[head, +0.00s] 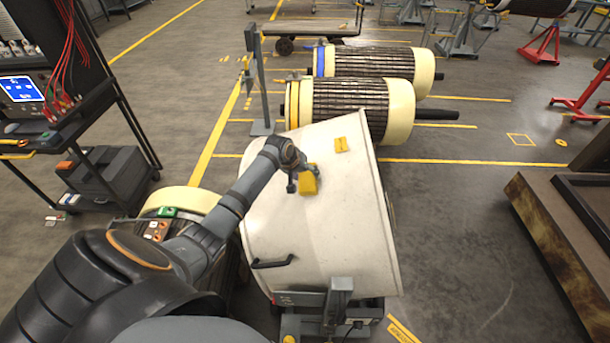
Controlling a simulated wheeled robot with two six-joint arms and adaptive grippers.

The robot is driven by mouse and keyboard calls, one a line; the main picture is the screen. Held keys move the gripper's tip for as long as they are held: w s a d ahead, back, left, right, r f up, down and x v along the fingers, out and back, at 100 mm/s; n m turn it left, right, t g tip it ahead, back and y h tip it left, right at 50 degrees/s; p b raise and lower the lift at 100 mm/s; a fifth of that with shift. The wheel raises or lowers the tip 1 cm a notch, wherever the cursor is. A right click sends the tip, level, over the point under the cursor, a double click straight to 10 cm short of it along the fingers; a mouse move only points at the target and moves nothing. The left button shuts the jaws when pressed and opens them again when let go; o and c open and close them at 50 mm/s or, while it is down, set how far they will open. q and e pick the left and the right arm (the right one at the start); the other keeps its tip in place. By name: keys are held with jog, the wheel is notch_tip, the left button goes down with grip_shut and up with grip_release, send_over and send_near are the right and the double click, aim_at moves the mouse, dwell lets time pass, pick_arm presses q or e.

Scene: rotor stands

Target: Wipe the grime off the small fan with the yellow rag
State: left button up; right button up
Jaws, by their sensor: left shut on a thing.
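The fan (345,215) is a big off-white drum on a low grey base, tilted in the middle of the head view. A dark handle sits low on its side and a small yellow label is near its top. My left gripper (298,183) is over the upper left of the drum, shut on the yellow rag (309,181). The rag shows as a small yellow piece against the drum; I cannot tell whether it touches. No clear grime shows on the side facing me. The fan's right-hand face is mostly hidden. My right gripper is not in view.
Two rotors (352,108) with cream ends lie behind the fan, beside a grey post stand (261,90). Another cream-ended rotor (183,200) is partly hidden by my left arm. A cart with a screen (22,89) stands at left, a brown bench (560,245) at right. Floor between fan and bench is clear.

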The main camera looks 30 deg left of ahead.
pick_arm(q)
jog(key=shift+w+f, duration=0.2)
jog(key=shift+f, duration=0.15)
jog(key=shift+r, duration=0.1)
jog(key=shift+w+d+r, duration=0.1)
jog(key=shift+d+r, duration=0.1)
jog(key=shift+d, duration=0.1)
jog(key=shift+w+d+r+p, duration=0.25)
jog(key=shift+w+d+p, duration=0.1)
jog(key=shift+d, duration=0.2)
jog(key=shift+w+d+r+p, duration=0.25)
jog(key=shift+w+d+p, duration=0.05)
jog(key=shift+d, duration=0.2)
jog(key=shift+w+d, duration=0.15)
jog(key=shift+d, duration=0.15)
jog(key=shift+p, duration=0.35)
jog(key=shift+s+a+f+p, duration=0.1)
jog(key=shift+s+a+f, duration=0.25)
jog(key=shift+a, duration=0.2)
jog(key=shift+s+a+f+p, duration=0.2)
jog(key=shift+s+a, duration=0.1)
jog(key=shift+a, duration=0.25)
jog(key=shift+s+a+f+p, duration=0.1)
jog(key=shift+s+a+f, duration=0.25)
jog(key=shift+a, duration=0.2)
jog(key=shift+r, duration=0.15)
